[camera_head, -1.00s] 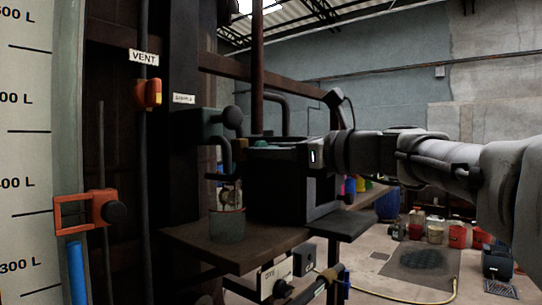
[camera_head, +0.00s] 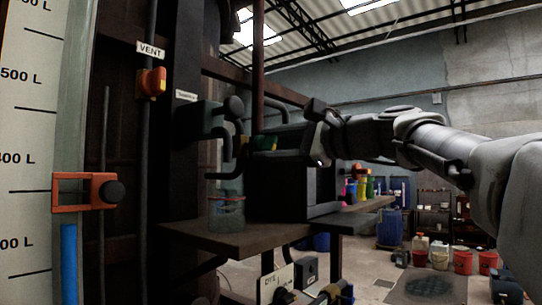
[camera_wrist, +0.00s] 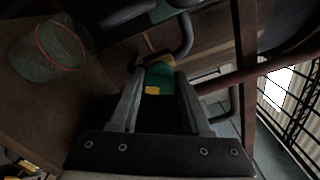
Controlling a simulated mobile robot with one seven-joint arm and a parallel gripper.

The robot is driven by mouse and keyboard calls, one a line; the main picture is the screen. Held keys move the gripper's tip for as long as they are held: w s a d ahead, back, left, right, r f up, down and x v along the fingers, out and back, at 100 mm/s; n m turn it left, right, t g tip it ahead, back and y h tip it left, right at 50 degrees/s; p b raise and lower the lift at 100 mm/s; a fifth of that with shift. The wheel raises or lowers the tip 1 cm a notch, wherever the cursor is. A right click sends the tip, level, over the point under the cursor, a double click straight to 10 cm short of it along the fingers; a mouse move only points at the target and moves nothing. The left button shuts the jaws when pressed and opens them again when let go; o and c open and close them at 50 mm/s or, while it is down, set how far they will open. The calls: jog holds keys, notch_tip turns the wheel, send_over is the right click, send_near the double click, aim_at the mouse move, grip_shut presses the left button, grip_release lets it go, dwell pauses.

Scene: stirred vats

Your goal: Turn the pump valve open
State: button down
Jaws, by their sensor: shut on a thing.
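A green piece with yellow (camera_head: 264,143) lies at the tips of my gripper (camera_head: 284,141), above a black box (camera_head: 282,190). In the wrist view my two fingers (camera_wrist: 160,90) close around this green piece with a small yellow tab (camera_wrist: 153,89). I cannot tell for sure that it is the pump valve's handle; no pump label is readable. The fingers hide part of it. A dark bent pipe (camera_wrist: 184,35) passes just beyond the fingertips.
A glass jar (camera_head: 227,210) stands on the shelf (camera_head: 225,238) left of the box; its rim (camera_wrist: 62,45) shows in the wrist view. An orange VENT handle (camera_head: 152,82) is on the left. Shelves and buckets stand far right.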

jog(key=n+b, duration=0.2)
jog(key=n, duration=0.3)
jog(key=shift+f+b, duration=0.15)
jog(key=shift+b, duration=0.2)
jog(key=shift+n, duration=0.3)
jog(key=c, duration=0.6)
grip_release()
jog(key=shift+c, duration=0.2)
jog(key=b+v, duration=0.1)
jog(key=v, duration=1.6)
jog(key=shift+s+d, duration=0.2)
